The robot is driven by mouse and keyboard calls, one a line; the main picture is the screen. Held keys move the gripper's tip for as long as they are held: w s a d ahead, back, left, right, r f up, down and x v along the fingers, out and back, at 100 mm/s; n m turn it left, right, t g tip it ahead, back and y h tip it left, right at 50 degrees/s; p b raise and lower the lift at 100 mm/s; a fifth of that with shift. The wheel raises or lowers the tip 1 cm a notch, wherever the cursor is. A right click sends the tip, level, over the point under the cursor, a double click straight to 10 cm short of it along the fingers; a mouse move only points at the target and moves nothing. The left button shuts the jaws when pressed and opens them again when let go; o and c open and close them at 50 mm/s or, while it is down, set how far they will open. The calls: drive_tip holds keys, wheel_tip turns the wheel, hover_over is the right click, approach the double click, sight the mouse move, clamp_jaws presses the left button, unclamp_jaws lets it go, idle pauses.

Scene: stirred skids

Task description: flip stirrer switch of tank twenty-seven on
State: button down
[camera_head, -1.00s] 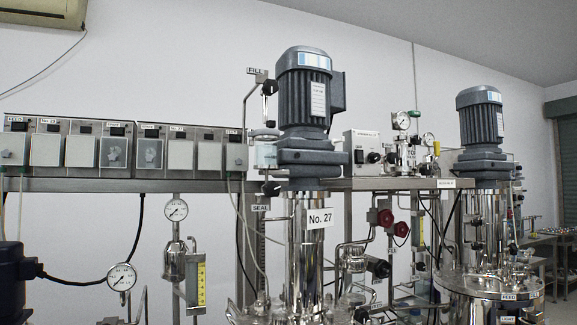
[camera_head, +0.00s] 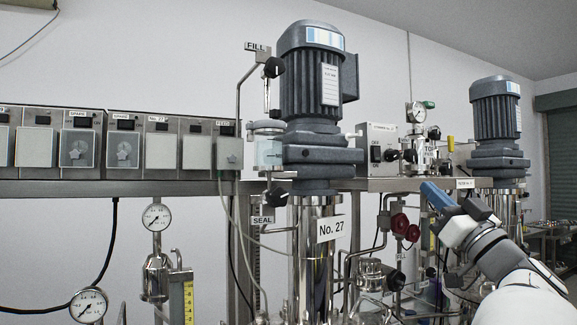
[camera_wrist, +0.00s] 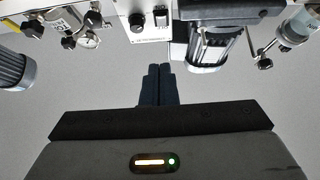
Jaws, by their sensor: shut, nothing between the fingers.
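Tank twenty-seven shows as a steel column with the plate "No. 27" (camera_head: 332,228) under a grey stirrer motor (camera_head: 318,80). Just right of the motor, on the shelf, stands a pale control box (camera_head: 378,148) with a small label, too small to read surely, and a dark switch or knob on its front. The box also shows upside down at the top of the wrist view (camera_wrist: 150,22); its switch setting cannot be told. My gripper (camera_head: 430,190) is at the lower right, in front of the pipework; in the wrist view its dark fingers (camera_wrist: 155,72) are together, empty, apart from the box.
A second motor (camera_head: 496,115) stands at right. A row of panels, one marked "No. 27" (camera_head: 161,145), runs along the left shelf (camera_head: 150,187).

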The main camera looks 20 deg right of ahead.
drive_tip(key=shift+s+r+n+y, duration=0.15)
drive_tip(key=shift+n+y, duration=0.15)
drive_tip(key=shift+y, duration=0.2)
drive_tip(key=p, duration=0.4)
approach(378, 154)
wheel_tip(378, 154, up, 5)
drive_tip(key=w, duration=0.2)
drive_tip(key=w+f, duration=0.1)
drive_tip(key=w, duration=0.1)
drive_tip(key=shift+a+p, duration=0.25)
drive_tip(key=shift+p, duration=0.15)
drive_tip(key=shift+w+f, duration=0.15)
drive_tip(key=shift+w, duration=0.1)
